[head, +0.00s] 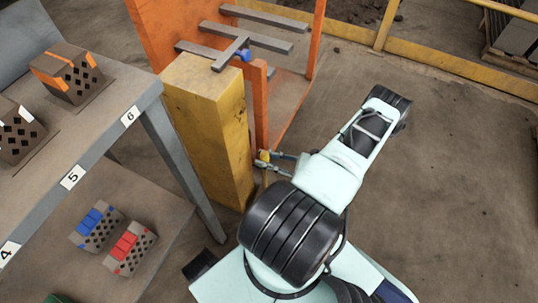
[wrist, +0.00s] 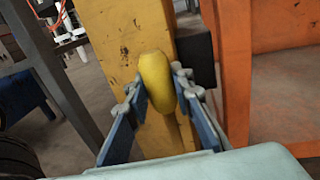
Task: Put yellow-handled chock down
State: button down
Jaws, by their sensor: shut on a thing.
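The yellow-handled chock shows in the wrist view as a rounded yellow handle (wrist: 157,80) with a thin stem running down. My gripper (wrist: 158,92) has its two fingers on either side of this handle, shut on it. In the head view the yellow handle (head: 264,156) is a small spot at the fingertips of my gripper (head: 263,162), just right of the yellow post. The chock's body is not clearly visible; I cannot tell whether it touches anything.
A scuffed yellow post (head: 207,125) stands close by, with an orange rack (head: 262,110) behind. Grey bars and a blue-knobbed piece (head: 246,55) lie above. A numbered shelf (head: 110,105) holds patterned bricks at left. Open floor (head: 450,180) lies at right.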

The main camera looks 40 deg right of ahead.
jog(key=shift+w+a+f+b, duration=0.15)
jog(key=shift+f+b, duration=0.2)
jog(key=shift+f, duration=0.5)
jog(key=shift+a+f+b, duration=0.1)
jog(key=shift+f+b, duration=0.25)
jog(key=shift+f, duration=0.6)
jog(key=c, duration=1.7)
grip_release()
jog(key=shift+f, duration=0.15)
jog(key=shift+r, duration=0.2)
jog(key=p+v, duration=0.1)
jog(key=v, duration=1.1)
jog(key=shift+f, duration=0.1)
